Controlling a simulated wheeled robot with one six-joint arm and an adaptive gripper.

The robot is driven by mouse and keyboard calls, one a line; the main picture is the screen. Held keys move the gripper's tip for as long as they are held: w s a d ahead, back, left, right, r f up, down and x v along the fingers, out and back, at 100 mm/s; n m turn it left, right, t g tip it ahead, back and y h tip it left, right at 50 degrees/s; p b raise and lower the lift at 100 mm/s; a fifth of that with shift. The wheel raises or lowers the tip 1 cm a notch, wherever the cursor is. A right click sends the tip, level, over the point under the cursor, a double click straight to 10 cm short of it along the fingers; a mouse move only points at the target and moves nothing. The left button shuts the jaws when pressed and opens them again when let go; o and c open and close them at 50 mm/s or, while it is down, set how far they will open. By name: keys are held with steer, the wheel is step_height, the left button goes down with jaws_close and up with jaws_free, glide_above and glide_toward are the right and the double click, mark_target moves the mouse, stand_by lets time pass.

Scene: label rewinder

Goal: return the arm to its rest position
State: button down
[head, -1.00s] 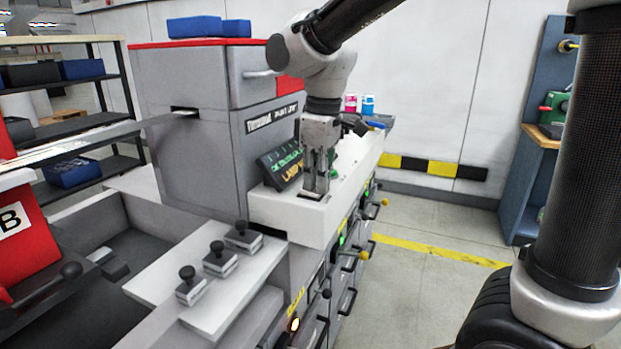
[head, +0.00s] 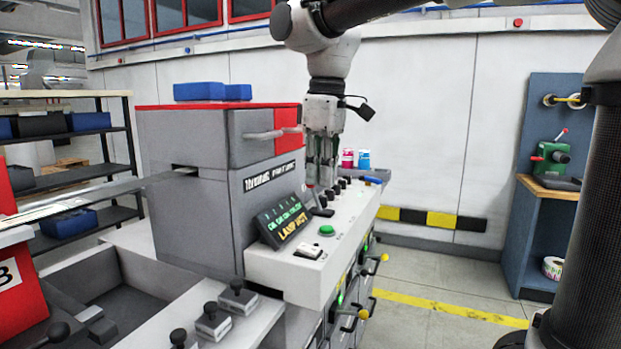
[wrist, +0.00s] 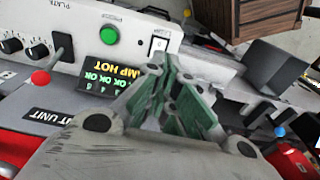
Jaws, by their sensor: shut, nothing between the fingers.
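My gripper (head: 321,186) points down above the white control panel (head: 290,262) of the grey machine. It is shut and empty, and its tips overlap a black lever on the panel in the head view; I cannot tell whether they touch. In the wrist view the green-padded fingers of my gripper (wrist: 172,100) meet in the middle. My upper arm reaches in from the top right.
The panel carries a lit display (head: 283,222) reading "LAMP HOT", a green button (head: 326,230) and a white rocker switch (head: 308,251). Open floor lies to the right, before a blue workbench (head: 535,235).

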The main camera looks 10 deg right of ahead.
steer(key=s+d+f+m+t, duration=0.1)
steer(key=s+d+f+m, duration=0.2)
steer(key=s+d, duration=0.2)
steer(key=s+d+f+m+t, duration=0.1)
steer(key=s+d+f+m, duration=0.3)
steer(key=d, duration=0.6)
steer(key=s+d+f+m+t, duration=0.2)
steer(key=s+d+f+m, duration=0.2)
steer(key=s+d, duration=0.2)
steer(key=shift+s+d+f+h, duration=0.15)
steer(key=shift+d+f+h, duration=0.15)
steer(key=shift+d, duration=0.95)
